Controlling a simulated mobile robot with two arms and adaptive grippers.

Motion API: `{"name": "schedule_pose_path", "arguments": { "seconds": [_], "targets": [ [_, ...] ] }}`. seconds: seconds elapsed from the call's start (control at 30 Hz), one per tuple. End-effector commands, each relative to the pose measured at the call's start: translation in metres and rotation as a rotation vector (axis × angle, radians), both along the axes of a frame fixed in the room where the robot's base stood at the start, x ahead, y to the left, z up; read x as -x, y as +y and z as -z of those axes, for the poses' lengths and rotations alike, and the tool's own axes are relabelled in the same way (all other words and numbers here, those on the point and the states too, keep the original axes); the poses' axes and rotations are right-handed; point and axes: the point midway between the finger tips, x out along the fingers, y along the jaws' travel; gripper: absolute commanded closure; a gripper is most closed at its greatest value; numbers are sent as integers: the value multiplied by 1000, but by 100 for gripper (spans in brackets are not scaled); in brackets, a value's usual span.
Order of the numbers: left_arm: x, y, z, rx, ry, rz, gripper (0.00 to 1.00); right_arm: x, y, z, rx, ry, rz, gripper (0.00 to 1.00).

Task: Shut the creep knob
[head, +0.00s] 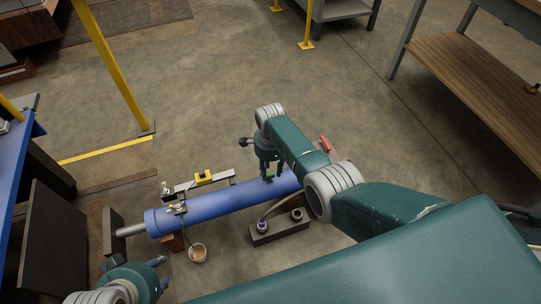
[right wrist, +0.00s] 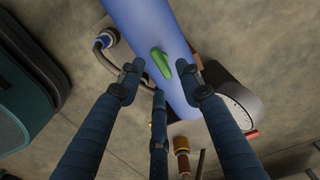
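A green lever-shaped knob (right wrist: 160,64), which looks like the creep knob, sits on the blue cylinder (right wrist: 150,22). In the head view the long blue cylinder (head: 214,206) lies across the floor area. My right gripper (head: 269,174) points down over its right part and hides most of the knob. In the right wrist view my right gripper (right wrist: 163,84) has its three fingers spread, with the knob between and just beyond the tips; contact cannot be told. My left gripper (head: 160,274) is at the lower left, its fingers apart and empty, away from the knob.
A dark block with fittings (head: 279,228) stands in front of the cylinder, with a hose. A yellow device (head: 204,178) is on a bar behind it. A small cup (head: 198,253) is below the left end. A round gauge (right wrist: 238,106) is beside the right fingers.

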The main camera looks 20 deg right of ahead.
Motion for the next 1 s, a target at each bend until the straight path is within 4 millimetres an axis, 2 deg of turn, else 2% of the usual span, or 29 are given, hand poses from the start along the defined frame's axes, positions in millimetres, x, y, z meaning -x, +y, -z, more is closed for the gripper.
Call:
{"name": "schedule_pose_path", "arguments": {
  "seconds": [0.3, 0.5, 0.67, 1.0],
  "targets": [
    [0, 0, 0, 0, 0, -1, 66, -2, 0, -57, 0, -5, 2, 65],
    [0, 0, 0, 0, 0, -1, 66, -1, -1, -85, 1, -2, 1, 65],
    [0, 0, 0, 0, 0, -1, 66, -1, -1, -93, 2, -1, 1, 65],
    [0, 0, 0, 0, 0, -1, 66, -1, -1, -94, 2, -1, 1, 65]
  ]
}}
